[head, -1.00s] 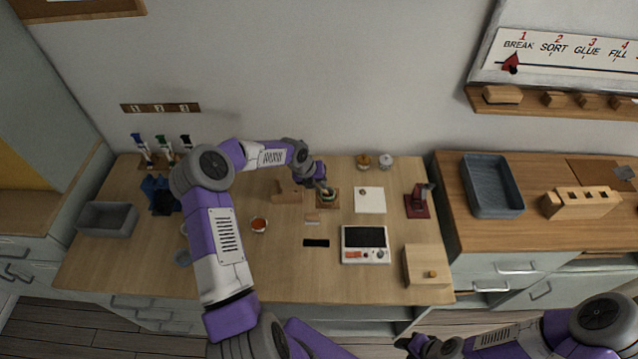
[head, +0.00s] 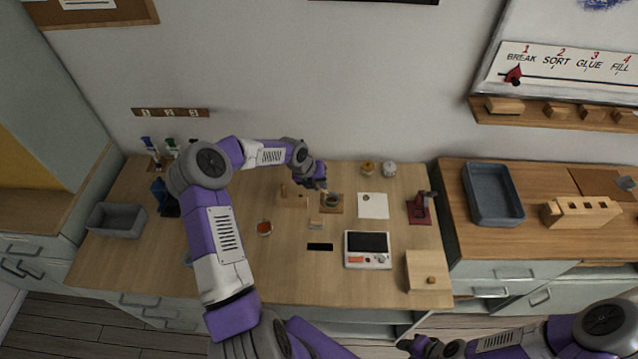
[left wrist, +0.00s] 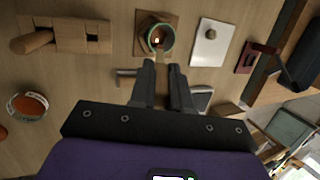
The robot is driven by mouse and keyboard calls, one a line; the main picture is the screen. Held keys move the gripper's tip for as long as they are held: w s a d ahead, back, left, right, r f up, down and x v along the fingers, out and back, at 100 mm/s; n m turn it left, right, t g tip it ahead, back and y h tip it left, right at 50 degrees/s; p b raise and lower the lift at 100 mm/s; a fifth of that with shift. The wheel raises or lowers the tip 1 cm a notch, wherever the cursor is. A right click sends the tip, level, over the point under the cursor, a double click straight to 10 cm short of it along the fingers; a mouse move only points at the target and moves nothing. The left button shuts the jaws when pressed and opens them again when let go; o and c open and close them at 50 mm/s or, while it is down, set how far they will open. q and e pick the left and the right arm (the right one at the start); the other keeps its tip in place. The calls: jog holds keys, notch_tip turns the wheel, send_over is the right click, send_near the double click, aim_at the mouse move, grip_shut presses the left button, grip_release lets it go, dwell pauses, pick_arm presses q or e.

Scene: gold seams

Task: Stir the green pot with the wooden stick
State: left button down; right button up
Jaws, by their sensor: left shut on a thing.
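The green pot (head: 335,203) sits on a small brown square board (head: 325,211) near the middle of the table. In the left wrist view the pot (left wrist: 149,46) shows as a green ring seen from above, with a small bright patch inside. My left gripper (head: 322,186) is just left of and above the pot. It is shut on the wooden stick (left wrist: 161,84), which shows between the fingers and points toward the pot. I cannot tell whether its tip is inside the pot. My right gripper (head: 410,346) is low at the bottom edge, away from the table; its jaws are unclear.
A wooden block (head: 294,199) stands left of the pot, a white square (head: 373,206) right of it. A bowl with orange contents (head: 264,228), a black strip (head: 320,247) and a white scale-like device (head: 368,262) lie nearer me. A red stand (head: 420,215) is further right.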

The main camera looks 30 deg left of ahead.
pick_arm(q)
notch_tip(320, 180, up, 5)
jog(key=p, duration=0.3)
jog(key=shift+p, duration=0.4)
